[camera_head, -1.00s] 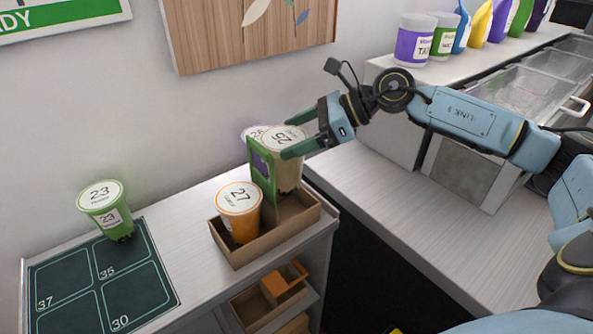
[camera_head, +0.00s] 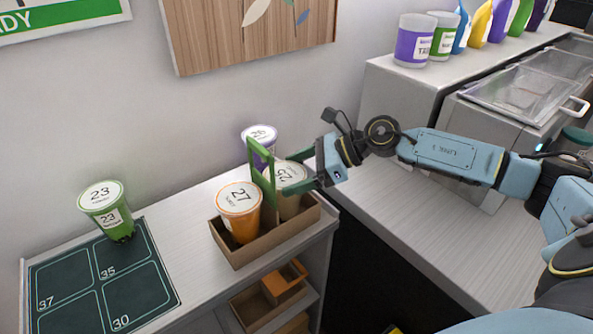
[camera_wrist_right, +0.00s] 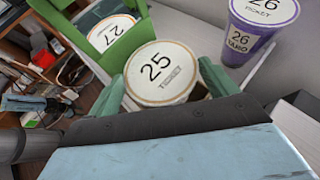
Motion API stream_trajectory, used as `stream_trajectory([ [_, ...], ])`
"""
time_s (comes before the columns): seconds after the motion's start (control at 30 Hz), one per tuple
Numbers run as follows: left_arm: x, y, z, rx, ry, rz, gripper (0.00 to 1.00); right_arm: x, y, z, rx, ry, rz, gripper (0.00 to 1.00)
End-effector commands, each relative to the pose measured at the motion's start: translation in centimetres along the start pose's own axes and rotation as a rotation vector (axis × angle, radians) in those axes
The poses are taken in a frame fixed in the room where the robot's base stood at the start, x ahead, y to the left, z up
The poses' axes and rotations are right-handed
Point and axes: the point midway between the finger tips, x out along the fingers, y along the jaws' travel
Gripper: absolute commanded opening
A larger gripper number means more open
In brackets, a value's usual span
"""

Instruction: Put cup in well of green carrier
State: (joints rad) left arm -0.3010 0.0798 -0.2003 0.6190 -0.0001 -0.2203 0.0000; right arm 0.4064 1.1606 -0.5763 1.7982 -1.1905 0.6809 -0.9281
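The carrier is a brown cardboard tray (camera_head: 237,257) with a green upright handle (camera_head: 254,160) across its middle, standing on the counter near its right end. Orange cup 27 (camera_head: 239,210) sits in its left well. White-lidded cup 25 (camera_head: 290,177) is low in the right well, behind the handle's right side; its base is hidden. My right gripper (camera_head: 285,180) has its green fingers on either side of cup 25. In the right wrist view the lid of cup 25 (camera_wrist_right: 161,74) lies between both fingers, which appear to touch it. My left gripper is not in view.
Purple cup 26 (camera_head: 259,142) stands close behind the carrier by the wall. Green cup 23 (camera_head: 106,209) stands at the back of a dark numbered mat (camera_head: 127,300) on the left. A gap separates this counter from the right counter (camera_head: 420,215).

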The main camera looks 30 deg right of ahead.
Motion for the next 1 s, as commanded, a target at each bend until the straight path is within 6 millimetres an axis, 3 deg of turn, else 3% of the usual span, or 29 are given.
stream_trajectory([
  [0.03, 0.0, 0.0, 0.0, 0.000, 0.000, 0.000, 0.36, 0.0, 0.0, 0.0, 0.000, 0.000, 0.000, 0.90],
  [0.1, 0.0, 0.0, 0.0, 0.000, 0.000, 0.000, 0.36, 0.0, 0.0, 0.0, 0.000, 0.000, 0.000, 0.99],
  [0.47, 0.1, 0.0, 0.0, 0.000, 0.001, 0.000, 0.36, -0.6, 0.0, -0.1, 0.002, 0.001, -0.001, 1.00],
  [1.0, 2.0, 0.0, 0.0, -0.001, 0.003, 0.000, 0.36, -8.7, 0.0, -0.3, 0.001, 0.009, 0.000, 1.00],
])
